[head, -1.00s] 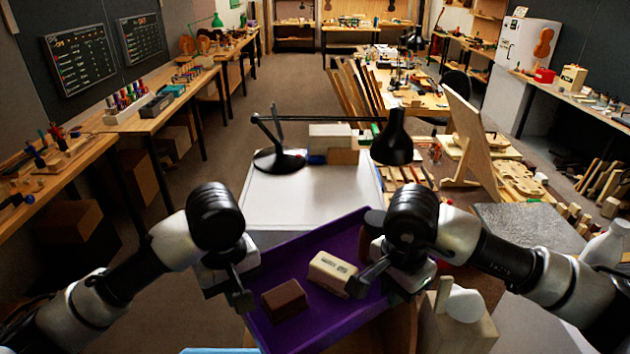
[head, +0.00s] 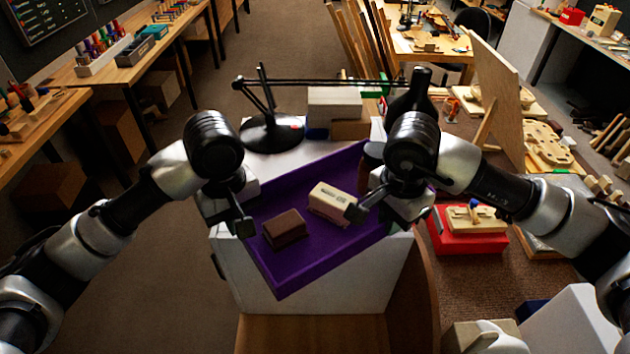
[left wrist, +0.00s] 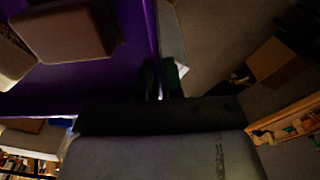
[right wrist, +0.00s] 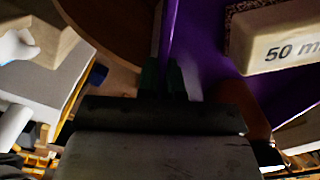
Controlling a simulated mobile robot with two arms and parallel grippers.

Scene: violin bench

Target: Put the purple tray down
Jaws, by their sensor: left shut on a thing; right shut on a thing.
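The purple tray (head: 300,272) is tilted in the head view, one corner toward me. It overlaps the white-topped stand (head: 270,158); whether it touches the top I cannot tell. In it lie a dark brown block (head: 284,229) and a cream block with print (head: 331,198). My left gripper (head: 245,227) is shut on the tray's left wall, which also shows between its fingers in the left wrist view (left wrist: 162,78). My right gripper (head: 356,212) is shut on the right wall, as in the right wrist view (right wrist: 164,78).
A black desk lamp (head: 270,130) stands on the stand behind the tray, its arm reaching right to a dark shade (head: 412,92). Pale and brown boxes (head: 335,105) are behind it. A red box (head: 470,236) with a wooden piece lies to the right. Open floor is at the left.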

